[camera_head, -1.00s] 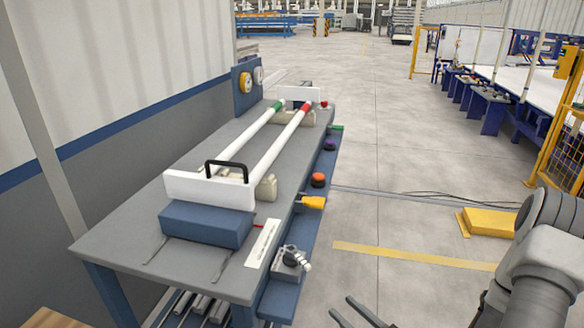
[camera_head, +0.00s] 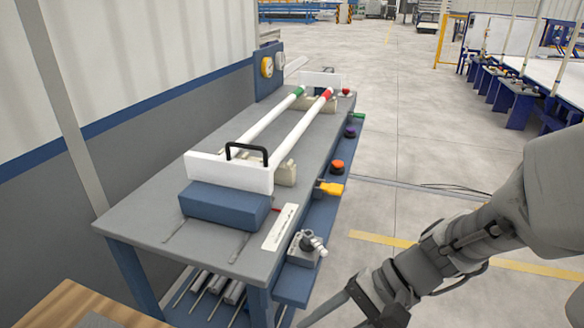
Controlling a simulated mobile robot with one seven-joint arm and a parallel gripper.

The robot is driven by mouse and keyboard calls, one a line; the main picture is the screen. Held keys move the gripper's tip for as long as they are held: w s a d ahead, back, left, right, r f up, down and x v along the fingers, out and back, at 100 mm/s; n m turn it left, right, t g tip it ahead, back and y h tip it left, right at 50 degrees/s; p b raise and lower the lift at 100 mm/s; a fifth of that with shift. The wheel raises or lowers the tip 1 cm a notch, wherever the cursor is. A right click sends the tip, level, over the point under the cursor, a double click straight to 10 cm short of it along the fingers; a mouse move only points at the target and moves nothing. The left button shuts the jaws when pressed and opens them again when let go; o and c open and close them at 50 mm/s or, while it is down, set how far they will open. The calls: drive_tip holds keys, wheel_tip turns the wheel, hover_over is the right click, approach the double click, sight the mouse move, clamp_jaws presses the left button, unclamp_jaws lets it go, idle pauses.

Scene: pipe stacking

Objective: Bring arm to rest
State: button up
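My gripper (camera_head: 335,312) is at the bottom of the picture, right of the workbench's near end and apart from it. My grey arm (camera_head: 470,235) comes in from the right edge and slopes down to the left. Two white pipes lie lengthwise on the bench: one with a green band (camera_head: 265,122) and one with a red band (camera_head: 301,133), side by side on beige supports.
The grey workbench (camera_head: 140,212) stands left of my arm. A white plate with a black handle (camera_head: 248,150) and a blue block (camera_head: 225,206) sit at its near end. Coloured buttons line its right side. A wooden surface (camera_head: 85,305) is at bottom left.

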drive_tip(key=d+r+n+t+h+p, duration=0.1)
drive_tip(key=d+r+n+t+h, duration=0.7)
drive_tip(key=r, duration=0.5)
wheel_tip(320, 180, up, 12)
drive_tip(key=d+m+g+h+p, duration=0.1)
drive_tip(key=p, duration=1.2)
drive_tip(key=shift+d+r+p, duration=0.15)
drive_tip(key=shift+r+p, duration=0.1)
drive_tip(key=shift+p, duration=0.1)
